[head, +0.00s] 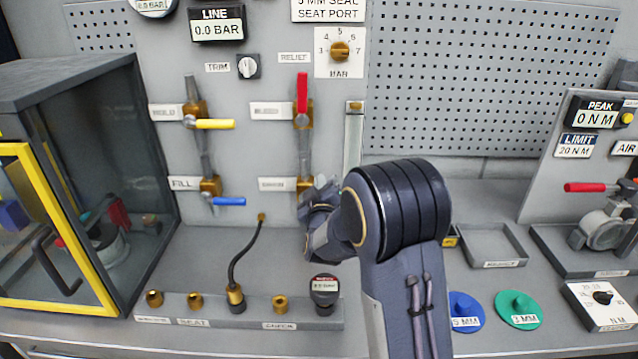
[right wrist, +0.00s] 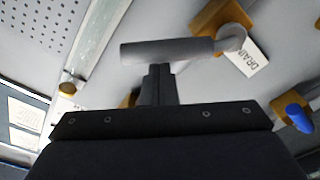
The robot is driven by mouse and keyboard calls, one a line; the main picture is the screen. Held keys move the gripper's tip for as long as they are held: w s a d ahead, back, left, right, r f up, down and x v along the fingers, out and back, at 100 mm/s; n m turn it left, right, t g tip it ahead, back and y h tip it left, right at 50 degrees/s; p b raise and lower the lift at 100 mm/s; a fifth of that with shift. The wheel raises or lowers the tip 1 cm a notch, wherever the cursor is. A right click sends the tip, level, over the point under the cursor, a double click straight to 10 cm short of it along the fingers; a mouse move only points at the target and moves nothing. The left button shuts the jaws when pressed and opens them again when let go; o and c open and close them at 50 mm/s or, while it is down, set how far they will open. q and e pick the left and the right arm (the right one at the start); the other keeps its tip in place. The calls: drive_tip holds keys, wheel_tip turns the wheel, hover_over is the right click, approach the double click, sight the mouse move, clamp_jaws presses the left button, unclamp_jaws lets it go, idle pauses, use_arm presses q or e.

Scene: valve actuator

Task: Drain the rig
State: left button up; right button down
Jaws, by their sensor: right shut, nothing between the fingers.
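The drain valve (head: 305,184) is a brass body low on the panel, right of a small label; my right arm partly hides it. In the right wrist view a grey bar handle (right wrist: 165,50) stands beside the label DRAIN (right wrist: 243,57). My right gripper (right wrist: 156,72) is shut and empty, its tips at the handle; I cannot tell whether they touch. The bleed valve's red handle (head: 302,92) is upright. The yellow handle (head: 214,124) and the fill valve's blue handle (head: 229,201) lie level. The LINE display (head: 217,24) reads 0.0 BAR. My left gripper is not in view.
A yellow-framed cabinet (head: 60,240) stands at the left. A grey strip of brass ports (head: 215,311) with a black hose (head: 240,262) lies below the panel. A tray (head: 489,246), blue disc (head: 465,310) and green disc (head: 518,309) lie right of my arm.

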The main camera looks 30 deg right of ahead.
drive_tip(key=s+d+f+m+h+b, duration=0.1)
drive_tip(key=s+d+f+m+b, duration=0.1)
drive_tip(key=f+m+b, duration=0.3)
drive_tip(key=shift+d+m+b, duration=0.65)
drive_tip(key=shift+m+b, duration=1.65)
drive_tip(key=shift+b, duration=2.2)
